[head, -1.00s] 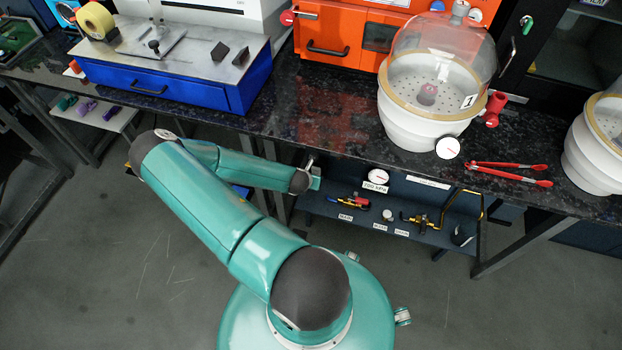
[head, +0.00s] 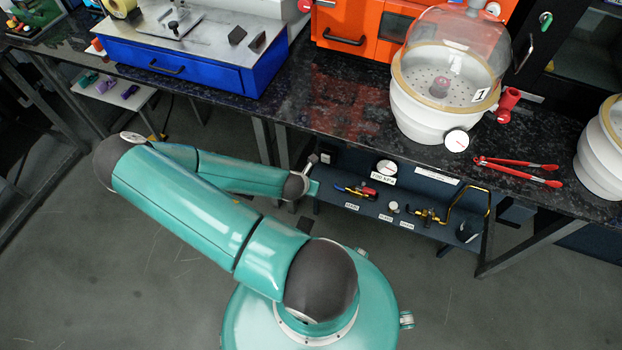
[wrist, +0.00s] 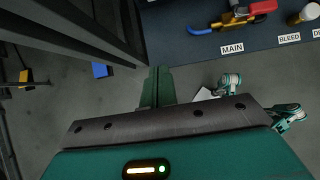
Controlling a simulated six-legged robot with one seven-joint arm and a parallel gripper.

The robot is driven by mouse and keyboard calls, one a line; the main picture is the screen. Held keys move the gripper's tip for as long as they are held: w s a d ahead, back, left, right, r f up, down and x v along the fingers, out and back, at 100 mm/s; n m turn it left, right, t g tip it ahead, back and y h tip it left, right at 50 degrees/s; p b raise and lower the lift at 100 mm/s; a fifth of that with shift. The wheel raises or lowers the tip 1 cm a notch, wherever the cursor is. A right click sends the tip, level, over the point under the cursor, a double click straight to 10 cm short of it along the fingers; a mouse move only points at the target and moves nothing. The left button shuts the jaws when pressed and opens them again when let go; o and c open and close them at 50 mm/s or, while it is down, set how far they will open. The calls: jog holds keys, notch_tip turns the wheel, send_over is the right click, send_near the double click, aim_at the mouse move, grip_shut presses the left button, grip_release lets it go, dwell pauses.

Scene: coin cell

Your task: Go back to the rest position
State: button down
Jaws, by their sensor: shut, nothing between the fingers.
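My gripper (wrist: 158,88) is shut and empty in the wrist view, with its fingers together over the grey floor. In the head view the tip of my gripper (head: 314,187) shows small at the end of my folded teal arm, in front of the low shelf under the bench. The fingers are hard to make out there. The gripper touches nothing that I can see.
The dark bench top (head: 350,128) runs above and beyond my arm. The low shelf (head: 372,207) holds valves, including a red and blue one (wrist: 243,17) by the MAIN label. Dark metal legs (wrist: 85,30) stand left of my gripper. Floor (head: 150,270) is clear at lower left.

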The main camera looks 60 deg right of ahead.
jog(key=shift+a, duration=0.1)
dwell(0.6)
jog(key=w+a+r+m+t+y, duration=0.2)
jog(key=w+a+r+m+y, duration=0.3)
jog(key=w+a+r+m, duration=1.1)
jog(key=s+a+r+t, duration=0.1)
jog(key=a+r, duration=0.3)
jog(key=r, duration=0.3)
jog(key=a+r+y, duration=0.1)
jog(key=a+r, duration=0.3)
jog(key=r, duration=0.3)
jog(key=s+a+r+t, duration=0.1)
jog(key=a+r, duration=0.3)
jog(key=r, duration=0.4)
jog(key=s+a+r+m+y, duration=0.1)
jog(key=s+a+r+m, duration=0.2)
jog(key=s+r, duration=0.6)
notch_tip(320, 180, up, 2)
jog(key=a, duration=0.2)
jog(key=shift+s+a+m+t, duration=0.15)
jog(key=shift+a+m+t, duration=0.15)
jog(key=shift+a+m, duration=0.1)
jog(key=shift+d, duration=0.2)
